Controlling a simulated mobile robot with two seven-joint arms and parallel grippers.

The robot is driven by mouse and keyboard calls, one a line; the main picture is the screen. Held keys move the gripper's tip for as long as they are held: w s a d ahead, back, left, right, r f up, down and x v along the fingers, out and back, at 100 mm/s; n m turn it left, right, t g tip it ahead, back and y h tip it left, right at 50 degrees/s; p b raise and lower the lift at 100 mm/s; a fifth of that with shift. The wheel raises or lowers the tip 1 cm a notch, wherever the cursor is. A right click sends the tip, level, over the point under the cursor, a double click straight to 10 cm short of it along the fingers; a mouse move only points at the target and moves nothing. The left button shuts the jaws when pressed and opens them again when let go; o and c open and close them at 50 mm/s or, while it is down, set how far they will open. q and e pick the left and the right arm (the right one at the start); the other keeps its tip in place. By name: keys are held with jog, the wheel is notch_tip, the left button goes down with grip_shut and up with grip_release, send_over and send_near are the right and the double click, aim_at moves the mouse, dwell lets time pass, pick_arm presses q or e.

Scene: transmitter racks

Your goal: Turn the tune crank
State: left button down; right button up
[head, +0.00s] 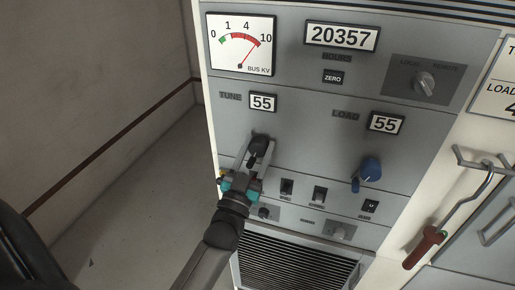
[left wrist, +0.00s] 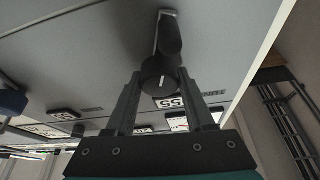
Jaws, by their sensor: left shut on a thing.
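The tune crank (head: 257,143) has a dark handle and sits on the grey panel, below the TUNE counter (head: 263,102), which reads 55. My left gripper (head: 259,152) reaches up to it from below, with its fingers at the handle. In the left wrist view the black crank handle (left wrist: 160,72) stands between the two fingers of my left gripper (left wrist: 160,92), and the crank's arm (left wrist: 166,18) runs behind it at the panel. The gripper is shut on the handle. Part of the crank is hidden by the fingers. My right gripper is not in view.
A blue load crank (head: 369,170) is to the right, below the LOAD counter (head: 386,123), which reads 55. A red-handled hook (head: 425,246) hangs at the far right. Floor left of the cabinet is clear.

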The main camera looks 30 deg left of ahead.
pick_arm(q)
jog(key=shift+n, duration=0.4)
jog(key=n+g+y+p, duration=0.1)
jog(key=n+y+p, duration=0.1)
jog(key=n, duration=0.3)
jog(key=shift+n+y, duration=0.4)
jog(key=shift+y, duration=0.3)
jog(key=shift+n+g+y+p, duration=0.5)
jog(key=shift+n+y+p, duration=0.25)
jog(key=shift+n, duration=1.15)
jog(key=shift+c, duration=1.3)
grip_release()
jog(key=shift+f, duration=0.15)
